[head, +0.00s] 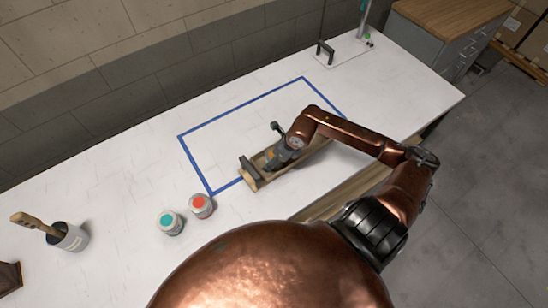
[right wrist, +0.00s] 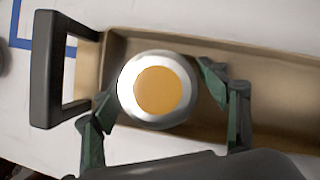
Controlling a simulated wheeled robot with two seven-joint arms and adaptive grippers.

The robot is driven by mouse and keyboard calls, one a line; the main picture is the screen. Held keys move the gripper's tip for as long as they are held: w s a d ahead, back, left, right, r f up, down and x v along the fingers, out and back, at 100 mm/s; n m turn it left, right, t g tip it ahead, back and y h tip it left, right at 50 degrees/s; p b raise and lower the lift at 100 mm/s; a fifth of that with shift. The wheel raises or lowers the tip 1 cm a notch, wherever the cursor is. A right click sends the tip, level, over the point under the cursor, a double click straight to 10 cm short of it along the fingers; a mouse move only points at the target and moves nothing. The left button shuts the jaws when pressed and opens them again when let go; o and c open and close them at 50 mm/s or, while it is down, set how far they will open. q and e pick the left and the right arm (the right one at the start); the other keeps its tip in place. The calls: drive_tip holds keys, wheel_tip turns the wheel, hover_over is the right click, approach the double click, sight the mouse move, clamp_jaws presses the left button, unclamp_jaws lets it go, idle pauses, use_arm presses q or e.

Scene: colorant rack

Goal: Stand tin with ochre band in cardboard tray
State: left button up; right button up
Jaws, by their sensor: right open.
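The tin with an ochre disc on its lid and a pale metal rim (right wrist: 157,90) shows in the right wrist view, seen from above. It appears upright within the left end of the cardboard tray (right wrist: 270,65); its side band is hidden. In the head view the long brown tray (head: 254,186) lies on the white bench, and I cannot make out the tin beneath my gripper. My right gripper (head: 271,163) is over the tray's near end. In the wrist view its open fingers (right wrist: 160,100) are on either side of the tin. My left gripper is not in view.
A dark handle (right wrist: 42,70) stands at the tray's end. Tins with teal (head: 169,223) and red (head: 201,206) tops stand left of the tray. A brush pot (head: 70,238) is further left. Blue tape (head: 240,105) outlines a mostly clear bench area.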

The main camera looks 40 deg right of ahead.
drive_tip(key=shift+r, duration=0.1)
drive_tip(key=v, duration=1.2)
